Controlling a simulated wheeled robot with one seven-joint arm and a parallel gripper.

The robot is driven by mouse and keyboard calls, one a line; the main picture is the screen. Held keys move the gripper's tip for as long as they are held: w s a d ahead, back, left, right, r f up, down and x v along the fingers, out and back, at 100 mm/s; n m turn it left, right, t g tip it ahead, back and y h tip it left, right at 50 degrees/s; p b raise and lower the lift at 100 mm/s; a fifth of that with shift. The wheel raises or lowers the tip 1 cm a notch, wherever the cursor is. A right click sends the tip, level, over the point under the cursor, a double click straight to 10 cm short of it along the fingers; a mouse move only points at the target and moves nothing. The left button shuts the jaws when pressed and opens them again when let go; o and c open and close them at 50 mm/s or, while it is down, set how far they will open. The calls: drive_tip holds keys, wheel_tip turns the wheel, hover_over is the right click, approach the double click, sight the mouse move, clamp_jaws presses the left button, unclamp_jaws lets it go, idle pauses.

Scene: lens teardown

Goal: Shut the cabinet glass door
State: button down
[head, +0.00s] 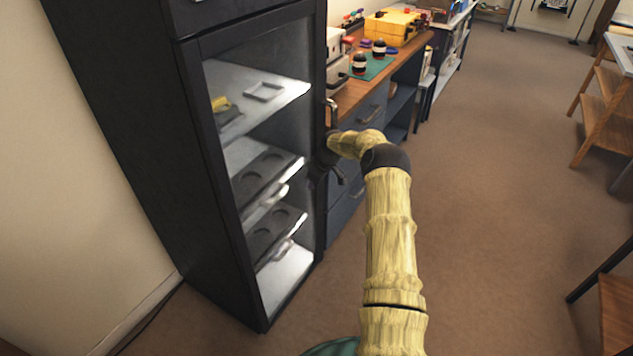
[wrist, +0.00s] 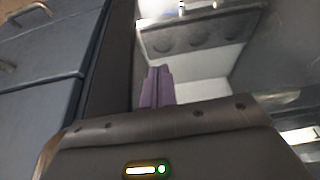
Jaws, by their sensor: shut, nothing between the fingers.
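The tall black cabinet (head: 130,130) stands at the left of the head view. Its glass door (head: 224,180) has a dark frame and looks flush or nearly flush with the front; I cannot tell whether a small gap is left. A bar handle (head: 333,112) shows by the door's right edge. My gripper (head: 322,165) is at that edge, dark and partly hidden by my wrist. In the wrist view its purple fingers (wrist: 156,86) are together and empty, in front of the door's glass and close to its dark frame (wrist: 112,65). Contact with the door is unclear.
Shelves behind the glass hold dark trays with round recesses (head: 262,175) and small parts. A wooden-topped workbench with dark drawers (head: 347,205) stands right beside the cabinet. Open brown floor (head: 490,190) lies to the right, with a wooden shelf unit (head: 605,105) at the far right.

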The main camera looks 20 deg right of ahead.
drive_tip(key=shift+w+a+r, duration=0.25)
drive_tip(key=shift+w+a, duration=0.15)
drive_tip(key=shift+a, duration=0.1)
drive_tip(key=shift+r, duration=0.1)
drive_tip(key=s+d+r+p, duration=0.1)
drive_tip(key=s+d+r, duration=0.4)
drive_tip(key=s+r, duration=0.2)
drive_tip(key=shift+d+r, duration=0.15)
drive_tip(key=shift+r, duration=0.6)
